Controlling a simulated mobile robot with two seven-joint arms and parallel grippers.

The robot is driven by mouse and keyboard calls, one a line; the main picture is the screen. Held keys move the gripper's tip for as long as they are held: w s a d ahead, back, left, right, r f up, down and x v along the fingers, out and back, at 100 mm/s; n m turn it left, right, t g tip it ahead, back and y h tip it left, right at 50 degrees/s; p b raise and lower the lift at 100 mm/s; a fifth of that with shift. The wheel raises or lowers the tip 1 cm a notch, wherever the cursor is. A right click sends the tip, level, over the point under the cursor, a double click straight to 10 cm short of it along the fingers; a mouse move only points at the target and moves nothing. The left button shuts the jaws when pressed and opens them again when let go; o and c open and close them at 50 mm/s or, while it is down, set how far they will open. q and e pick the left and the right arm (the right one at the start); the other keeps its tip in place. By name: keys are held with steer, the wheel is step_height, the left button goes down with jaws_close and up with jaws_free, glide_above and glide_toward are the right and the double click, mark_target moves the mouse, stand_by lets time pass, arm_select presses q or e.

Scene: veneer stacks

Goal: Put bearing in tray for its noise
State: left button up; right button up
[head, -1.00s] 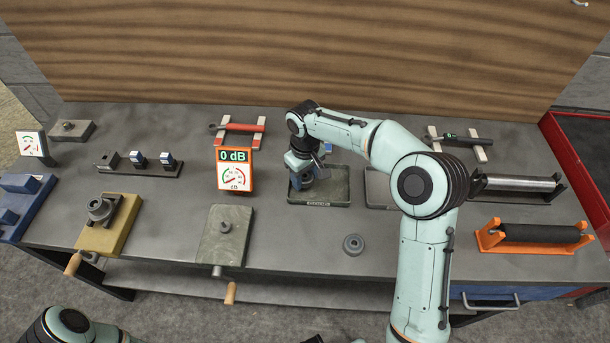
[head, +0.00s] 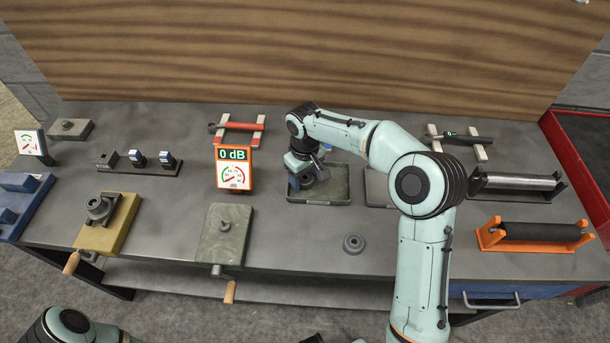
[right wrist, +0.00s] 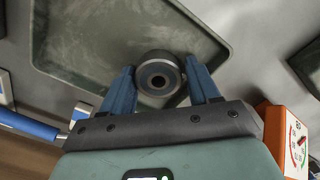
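A grey ring-shaped bearing (head: 308,181) is in the dark shallow tray (head: 338,193) with a label on its front, left of the tray's middle. In the right wrist view the bearing (right wrist: 160,73) is between my two blue fingers, with narrow gaps beside it. My right gripper (head: 303,172) points down over the tray and is open around the bearing. A noise meter (head: 234,168) with an orange frame reads 0 dB, left of the tray. My left gripper is not in view; only part of my left arm shows at the lower left.
Another bearing (head: 353,244) lies on the bench in front of the tray. A grey plate fixture (head: 226,235) and a yellow fixture (head: 105,225) stand to the left. A second tray (head: 377,187) is partly hidden by my right arm. Roller stands (head: 534,233) are at the right.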

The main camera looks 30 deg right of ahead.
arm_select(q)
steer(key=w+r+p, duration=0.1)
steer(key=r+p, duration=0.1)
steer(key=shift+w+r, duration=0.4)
arm_select(e)
step_height(320, 180, up, 13)
